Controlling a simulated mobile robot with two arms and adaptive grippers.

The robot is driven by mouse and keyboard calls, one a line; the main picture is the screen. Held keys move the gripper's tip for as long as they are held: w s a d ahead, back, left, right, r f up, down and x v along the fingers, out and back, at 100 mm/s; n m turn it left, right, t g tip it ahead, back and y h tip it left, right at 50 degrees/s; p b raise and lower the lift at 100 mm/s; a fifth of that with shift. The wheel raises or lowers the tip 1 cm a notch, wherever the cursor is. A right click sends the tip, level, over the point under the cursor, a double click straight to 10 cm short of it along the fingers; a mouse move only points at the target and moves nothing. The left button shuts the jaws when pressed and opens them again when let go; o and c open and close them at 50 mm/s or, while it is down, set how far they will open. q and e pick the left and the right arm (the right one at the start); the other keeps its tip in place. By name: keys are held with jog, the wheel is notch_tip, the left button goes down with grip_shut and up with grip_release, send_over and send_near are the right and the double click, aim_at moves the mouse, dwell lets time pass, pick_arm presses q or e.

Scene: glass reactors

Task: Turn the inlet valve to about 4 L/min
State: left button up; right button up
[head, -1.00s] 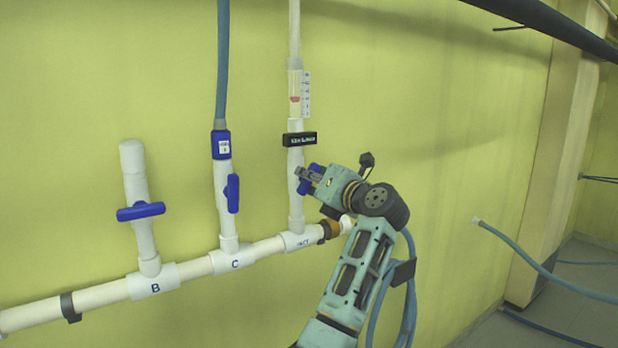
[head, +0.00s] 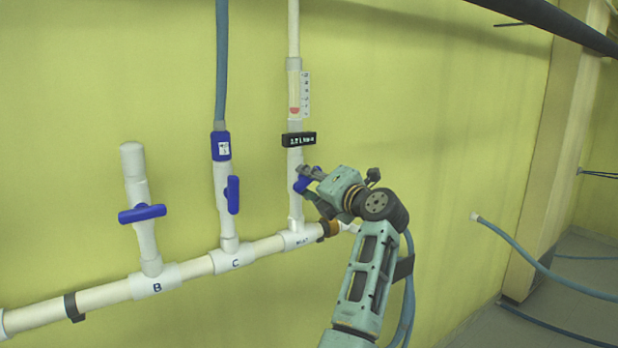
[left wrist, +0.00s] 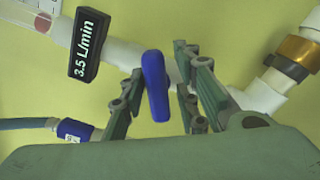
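The inlet valve's blue handle (head: 301,184) is on the white vertical pipe right of pipe C, partly hidden by my left gripper (head: 307,183). In the left wrist view the handle (left wrist: 155,85) stands between the two fingers of my gripper (left wrist: 157,98). It is close to the left finger, and a gap shows to the right finger. The fingers are apart. The black display (left wrist: 88,44) reads 3.5 L/min; it also shows above the valve in the head view (head: 299,139). The red float (head: 294,110) sits low in the flow tube. My right gripper is not in view.
Pipe B's blue handle (head: 141,213) lies crosswise, and pipe C's blue handle (head: 233,195) lies along its pipe. The white manifold (head: 100,296) runs below. A blue hose (head: 545,270) hangs at the right. The wall right of the inlet pipe is clear.

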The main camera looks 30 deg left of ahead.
pick_arm(q)
jog(key=shift+o, duration=0.4)
jog(key=shift+r, duration=0.1)
jog(key=shift+s+d, duration=0.1)
jog(key=shift+d, duration=0.15)
jog(key=v, duration=0.7)
